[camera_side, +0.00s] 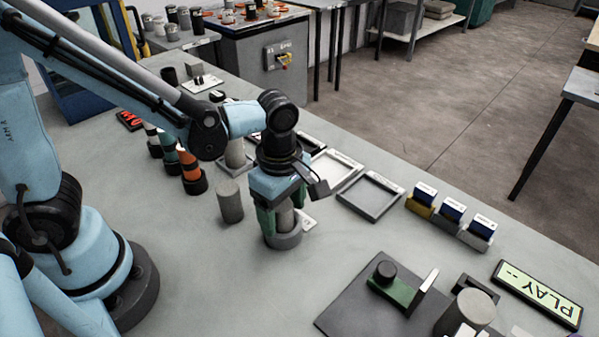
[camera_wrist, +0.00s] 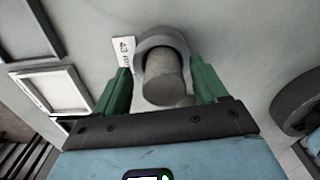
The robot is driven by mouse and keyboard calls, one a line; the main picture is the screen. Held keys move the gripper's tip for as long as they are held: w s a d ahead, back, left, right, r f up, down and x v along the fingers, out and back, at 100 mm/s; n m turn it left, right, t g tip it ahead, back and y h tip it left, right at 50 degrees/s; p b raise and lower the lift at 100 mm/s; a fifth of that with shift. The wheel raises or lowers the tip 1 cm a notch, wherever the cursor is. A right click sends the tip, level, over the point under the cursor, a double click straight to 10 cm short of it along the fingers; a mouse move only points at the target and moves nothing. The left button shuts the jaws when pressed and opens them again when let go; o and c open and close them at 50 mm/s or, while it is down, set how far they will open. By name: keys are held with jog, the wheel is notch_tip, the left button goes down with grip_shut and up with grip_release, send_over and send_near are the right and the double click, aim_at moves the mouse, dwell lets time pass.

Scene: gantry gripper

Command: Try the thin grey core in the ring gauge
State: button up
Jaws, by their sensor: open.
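A thin grey core (camera_side: 285,216) stands upright in the ring gauge (camera_side: 285,241), a thick grey ring on the bench. In the wrist view the core (camera_wrist: 163,82) sits inside the ring gauge (camera_wrist: 150,42), its far end hidden within the ring. My gripper (camera_side: 281,222) is open, with its green fingers on either side of the core. In the wrist view my gripper (camera_wrist: 163,70) shows gaps between the fingers and the core. Whether the core has gone fully down through the ring cannot be told.
A wider grey cylinder (camera_side: 230,201) stands just left of the ring gauge, another (camera_side: 235,153) behind it. Banded posts (camera_side: 190,172) stand further left. An empty grey tray (camera_side: 370,196) and several small blue-white boxes (camera_side: 452,212) lie right. A dark mat (camera_side: 350,310) with fixtures is in front.

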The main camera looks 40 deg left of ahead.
notch_tip(320, 180, up, 12)
jog(key=shift+s+f, duration=0.15)
jog(key=shift+s, duration=0.1)
dwell(0.4)
dwell(0.4)
jog(key=shift+a+m, duration=0.45)
jog(key=shift+m, duration=0.25)
jog(key=a+f+m+t, duration=0.1)
jog(key=a+m+t, duration=0.6)
jog(key=m, duration=1)
jog(key=a, duration=0.3)
jog(key=shift+f+m, duration=0.35)
jog(key=shift+m, duration=0.05)
